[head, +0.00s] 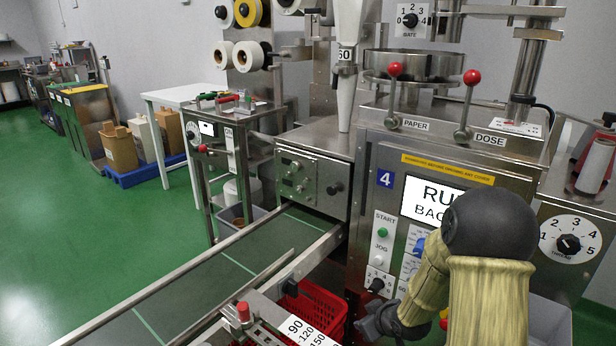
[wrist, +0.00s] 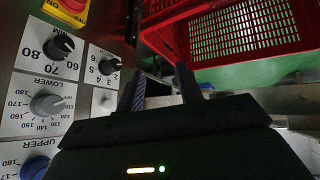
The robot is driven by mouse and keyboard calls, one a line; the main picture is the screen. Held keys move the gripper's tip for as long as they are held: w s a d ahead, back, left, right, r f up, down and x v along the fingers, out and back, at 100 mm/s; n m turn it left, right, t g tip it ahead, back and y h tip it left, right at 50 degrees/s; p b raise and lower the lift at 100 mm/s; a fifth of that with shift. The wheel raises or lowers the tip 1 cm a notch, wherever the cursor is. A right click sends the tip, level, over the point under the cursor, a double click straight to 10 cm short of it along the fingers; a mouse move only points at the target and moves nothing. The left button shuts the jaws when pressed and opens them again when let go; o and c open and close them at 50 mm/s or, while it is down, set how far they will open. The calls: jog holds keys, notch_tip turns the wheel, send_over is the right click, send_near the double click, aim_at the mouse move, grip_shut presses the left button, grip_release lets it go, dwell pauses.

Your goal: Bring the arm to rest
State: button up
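My arm shows in the head view as a dark joint with ribbed tan covers, bent in front of the packing machine (head: 365,210). My gripper (head: 380,322) is low beside the machine's front panel, close to the small knobs under the JOG button. In the wrist view both dark fingers of my gripper (wrist: 162,82) stand apart with nothing between them. Numbered knobs (wrist: 48,104) on a panel are at the left of that view, close beside the fingers. I cannot tell whether the gripper touches the panel.
A red crate (head: 318,305) sits below the machine; it fills the top right of the wrist view (wrist: 240,30). A conveyor (head: 215,280) runs to the lower left. A metal part with a red knob (head: 243,311) is left of my gripper. Green floor (head: 60,220) is open at left.

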jog(key=s+r+m+g+h, duration=0.1)
jog(key=s+r+m+g, duration=0.15)
jog(key=s+r, duration=0.45)
jog(key=s+r+m+g+h, duration=0.2)
jog(key=s+m, duration=0.2)
jog(key=s, duration=0.8)
notch_tip(320, 180, up, 35)
jog(key=p, duration=3.5)
jog(key=shift+w+d+g, duration=0.1)
jog(key=shift+g, duration=0.15)
